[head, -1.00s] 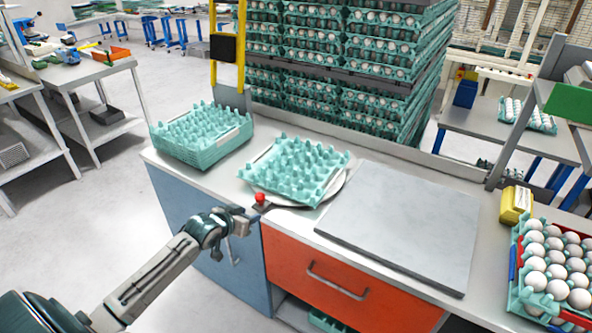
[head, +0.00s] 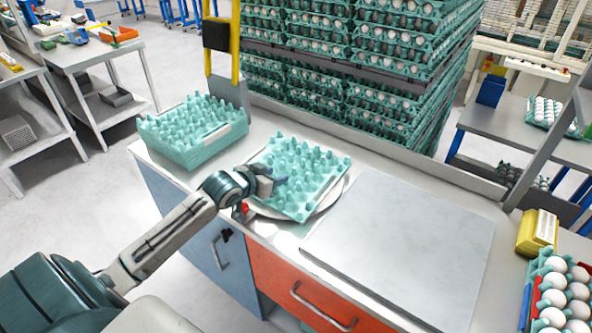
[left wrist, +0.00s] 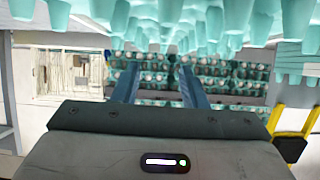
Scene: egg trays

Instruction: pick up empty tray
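A teal empty egg tray (head: 322,167) lies on a round white plate (head: 337,193) on the counter. A stack of teal empty trays (head: 190,150) stands to its left. My left gripper (head: 280,183) is at the near left edge of the tray on the plate and covers part of that edge. In the left wrist view its two blue fingers (left wrist: 158,85) are apart with nothing seen between them. Tray pegs (left wrist: 210,22) fill the top of that view, apart from the fingers in the picture. Whether the gripper touches the tray is unclear. My right gripper is out of view.
A flat grey panel (head: 400,245) covers the counter to the right. A yellow box (head: 537,232) and a tray of white eggs (head: 562,290) stand at the far right. A tall stack of filled egg trays (head: 345,70) rises behind the counter. A small red knob (head: 244,208) sits near the front edge.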

